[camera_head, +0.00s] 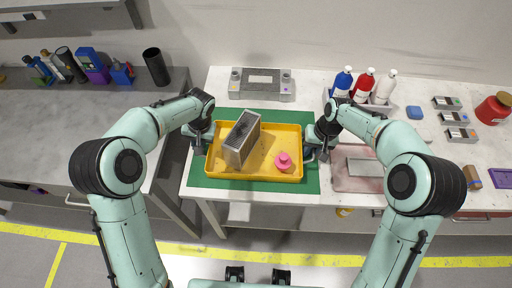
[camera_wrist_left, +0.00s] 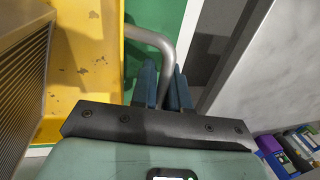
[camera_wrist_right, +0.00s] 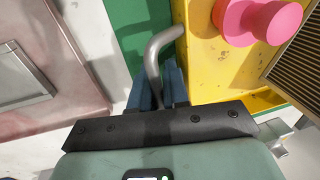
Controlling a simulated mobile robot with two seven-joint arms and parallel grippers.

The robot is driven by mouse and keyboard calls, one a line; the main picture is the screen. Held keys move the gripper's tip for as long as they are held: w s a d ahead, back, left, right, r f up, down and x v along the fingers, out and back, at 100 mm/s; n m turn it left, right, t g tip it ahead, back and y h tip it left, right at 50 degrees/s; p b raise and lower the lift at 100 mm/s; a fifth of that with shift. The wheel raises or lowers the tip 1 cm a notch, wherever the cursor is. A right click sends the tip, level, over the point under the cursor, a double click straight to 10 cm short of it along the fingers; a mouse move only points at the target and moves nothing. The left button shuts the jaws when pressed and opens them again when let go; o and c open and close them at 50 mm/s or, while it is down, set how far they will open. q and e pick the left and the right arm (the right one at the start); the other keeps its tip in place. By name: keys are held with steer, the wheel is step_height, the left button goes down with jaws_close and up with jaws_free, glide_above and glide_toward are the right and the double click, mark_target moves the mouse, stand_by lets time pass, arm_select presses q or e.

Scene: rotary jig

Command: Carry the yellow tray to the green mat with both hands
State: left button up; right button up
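The yellow tray (camera_head: 262,176) lies level over the green mat (camera_head: 312,186), with mat showing all around it; I cannot tell whether it touches. It carries a grey metal box (camera_head: 241,140) with a ribbed face and a pink knobbed piece (camera_head: 283,162). My left gripper (camera_wrist_left: 163,88) has its blue fingers close on either side of the tray's left metal handle (camera_wrist_left: 155,40), shut on it. My right gripper (camera_wrist_right: 157,88) is likewise shut on the right handle (camera_wrist_right: 160,45). In the head view, the fingertips are partly hidden by the wrists.
A grey fixture (camera_head: 262,84) stands behind the mat. Blue, red and white bottles (camera_head: 364,84) stand at the back right. A pinkish plate (camera_head: 352,182) lies right of the mat. A separate grey bench (camera_head: 90,125) with a black cup (camera_head: 156,67) is at left.

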arm_select(q)
steer(key=o, duration=0.4)
steer(key=shift+s+r, duration=0.1)
arm_select(e)
steer(key=o, duration=0.4)
steer(key=shift+s, duration=0.1)
steer(key=shift+r, duration=0.1)
steer(key=shift+a, duration=0.1)
